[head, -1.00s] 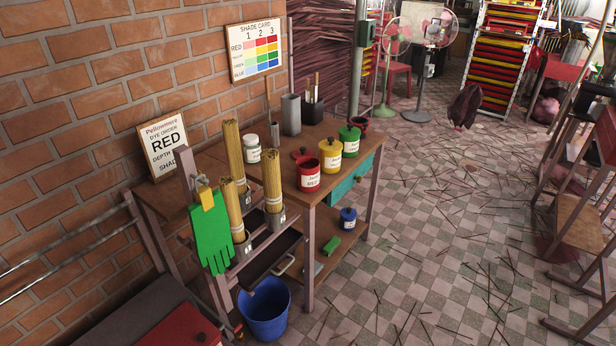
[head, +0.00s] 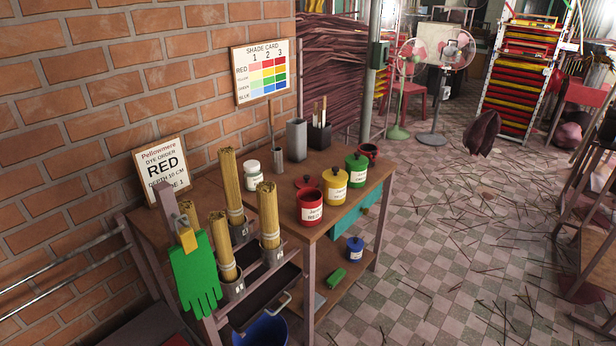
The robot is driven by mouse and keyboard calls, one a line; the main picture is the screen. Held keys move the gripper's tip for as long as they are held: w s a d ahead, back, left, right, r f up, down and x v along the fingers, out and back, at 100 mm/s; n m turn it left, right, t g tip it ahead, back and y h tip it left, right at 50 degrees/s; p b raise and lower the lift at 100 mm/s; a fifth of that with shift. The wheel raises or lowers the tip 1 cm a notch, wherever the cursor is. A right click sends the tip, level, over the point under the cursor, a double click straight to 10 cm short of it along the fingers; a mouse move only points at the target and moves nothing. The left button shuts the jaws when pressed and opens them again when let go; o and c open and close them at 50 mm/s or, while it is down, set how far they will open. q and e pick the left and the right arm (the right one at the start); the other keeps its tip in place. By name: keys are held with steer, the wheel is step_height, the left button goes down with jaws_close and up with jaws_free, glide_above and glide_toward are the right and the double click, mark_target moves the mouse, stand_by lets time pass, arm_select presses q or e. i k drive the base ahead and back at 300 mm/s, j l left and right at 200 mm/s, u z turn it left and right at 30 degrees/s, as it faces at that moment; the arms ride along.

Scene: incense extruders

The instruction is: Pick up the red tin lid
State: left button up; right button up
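The red tin lid (head: 307,181) lies on the wooden table, just behind the red tin and left of the yellow tin. It is a flat red disc with a small knob on top, and the red tin hides part of its near edge. The red tin (head: 311,214) stands open at the table's front edge with dark red contents. Neither of my grippers is in view.
Yellow (head: 335,188) and green (head: 356,170) lidded tins stand right of the red tin. A white-lidded jar (head: 252,177) is to the left. Incense bundles in a rack (head: 255,271) and a green glove (head: 195,274) are at front left. A dark pot (head: 369,150) stands behind.

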mark_target(306, 182)
steer(key=i+l+u, duration=0.1)
steer(key=i+l, duration=0.4)
steer(key=i+l+u, duration=0.15)
steer(key=i+l, duration=0.35)
steer(key=i+l+u, duration=0.1)
steer(key=i+l, duration=0.4)
steer(key=l, duration=0.15)
